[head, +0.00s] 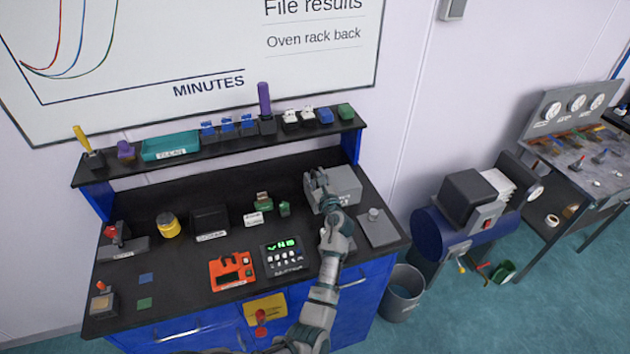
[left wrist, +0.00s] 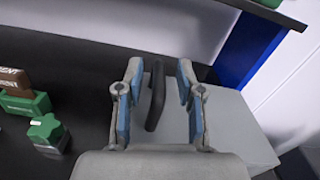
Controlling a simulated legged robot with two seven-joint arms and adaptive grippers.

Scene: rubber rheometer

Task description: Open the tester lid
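The tester is a grey box (head: 347,184) at the right back of the black bench, and its lid looks shut. A dark bar handle (left wrist: 155,97) stands out from the light grey lid surface (left wrist: 240,120) in the left wrist view. My left gripper (head: 319,180) is over the left part of the box. In the left wrist view my left gripper (left wrist: 157,72) is open, with one finger on each side of the handle and a visible gap to both. The gripper hides part of the box in the head view. My right gripper is not in view.
A grey plate with a knob (head: 377,228) lies right of my arm. An instrument with a green display (head: 281,258) and an orange device (head: 232,270) are left of it. Small green blocks (left wrist: 47,130) stand left of the gripper. A shelf (head: 220,145) runs behind.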

